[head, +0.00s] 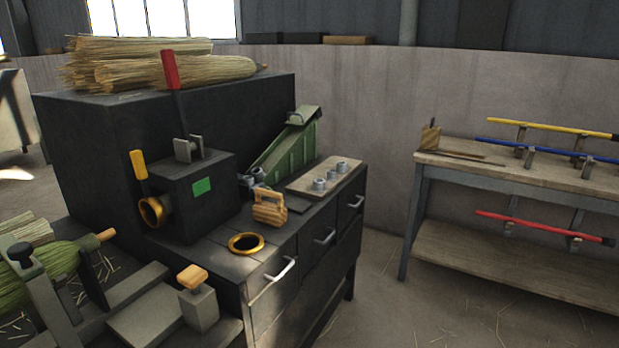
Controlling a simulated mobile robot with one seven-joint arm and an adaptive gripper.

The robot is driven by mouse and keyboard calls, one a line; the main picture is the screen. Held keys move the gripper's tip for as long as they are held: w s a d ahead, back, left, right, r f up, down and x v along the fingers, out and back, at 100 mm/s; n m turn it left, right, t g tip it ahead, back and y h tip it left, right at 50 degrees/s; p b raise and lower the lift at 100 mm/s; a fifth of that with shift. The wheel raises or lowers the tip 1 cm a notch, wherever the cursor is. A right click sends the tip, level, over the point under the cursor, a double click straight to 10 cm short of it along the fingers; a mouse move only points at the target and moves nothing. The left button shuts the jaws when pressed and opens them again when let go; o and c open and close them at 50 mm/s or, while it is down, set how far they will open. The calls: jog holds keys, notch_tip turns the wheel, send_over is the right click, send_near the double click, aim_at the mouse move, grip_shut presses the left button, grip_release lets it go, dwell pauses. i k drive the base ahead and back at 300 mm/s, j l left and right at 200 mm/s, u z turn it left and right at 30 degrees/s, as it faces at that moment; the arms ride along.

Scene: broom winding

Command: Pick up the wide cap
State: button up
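No object is clearly marked as the wide cap. The likeliest match is a flat brass ring-shaped piece (246,243) lying on the bench top near its front edge, with a dark centre. Several small grey cylindrical pieces (320,184) stand on a light board farther back; they are much narrower. A similar brass ring (151,212) is on the side of the dark machine box. My gripper is not in view.
The bench (222,259) has drawers with pale handles. A wooden block-like tool (269,208) stands just behind the loose ring. The dark machine box (195,205) has a red lever. A green chute (284,155) slopes behind. A rack table (515,171) stands right, across open floor.

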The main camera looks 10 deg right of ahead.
aim_at(319, 184)
jog(key=i+l+u, duration=0.25)
jog(key=i+l, duration=0.2)
jog(key=l, duration=0.25)
jog(key=i+l+u, duration=0.15)
jog(key=l, duration=0.2)
jog(key=i+l, duration=0.15)
jog(key=l, duration=0.2)
jog(key=i+l+u, duration=0.1)
jog(key=l, duration=0.2)
jog(key=i+l, duration=0.15)
jog(key=l, duration=0.2)
jog(key=i+l, duration=0.1)
jog(key=l, duration=0.25)
jog(key=u, duration=0.05)
